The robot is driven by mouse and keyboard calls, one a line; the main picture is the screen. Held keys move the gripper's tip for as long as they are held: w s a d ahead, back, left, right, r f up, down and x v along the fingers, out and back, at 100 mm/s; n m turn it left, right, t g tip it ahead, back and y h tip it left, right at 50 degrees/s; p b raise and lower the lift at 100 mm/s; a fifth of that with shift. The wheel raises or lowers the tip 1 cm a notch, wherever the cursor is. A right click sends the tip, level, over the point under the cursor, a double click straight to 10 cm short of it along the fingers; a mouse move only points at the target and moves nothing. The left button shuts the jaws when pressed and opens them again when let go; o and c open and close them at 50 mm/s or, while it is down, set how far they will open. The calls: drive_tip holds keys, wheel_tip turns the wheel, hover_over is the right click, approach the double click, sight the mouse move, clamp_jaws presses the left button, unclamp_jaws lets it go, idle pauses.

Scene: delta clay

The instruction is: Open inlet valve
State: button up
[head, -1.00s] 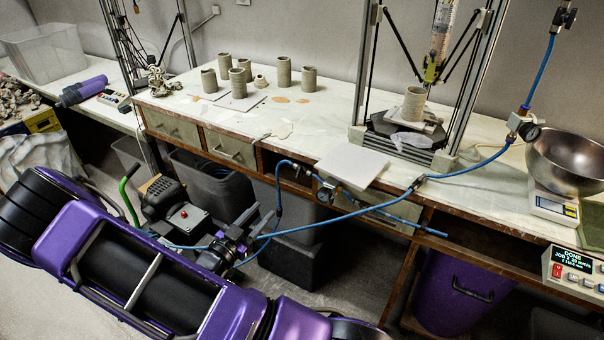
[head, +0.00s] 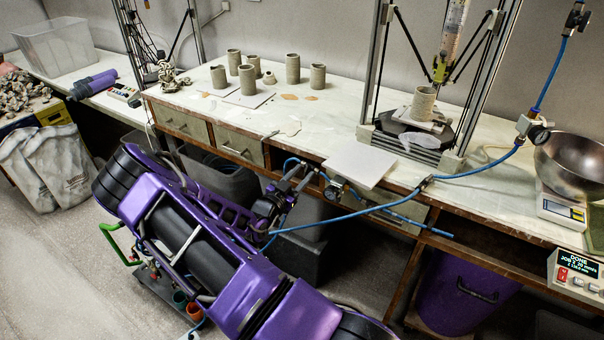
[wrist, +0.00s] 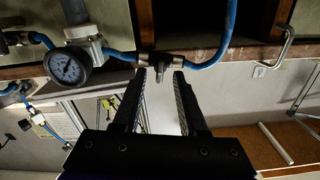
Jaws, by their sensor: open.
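A small dark valve fitting (wrist: 165,58) sits inline on the blue hose (wrist: 222,30) in the wrist view, at the bench's front edge; I take it for the inlet valve. Contact cannot be told. In the head view my gripper (head: 303,177) is beside the bench front, left of the gauge, and the fitting is hard to make out there.
A pale board (head: 358,164) overhangs the bench edge above the gauge. Blue hose (head: 385,207) runs right along the bench front to another fitting (head: 425,182). Clay pots (head: 247,80) and a printer frame (head: 460,100) stand on the bench. Dark bins are below.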

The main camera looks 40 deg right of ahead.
drive_tip(key=shift+w+d, duration=0.1)
drive_tip(key=shift+d, duration=0.1)
clamp_jaws()
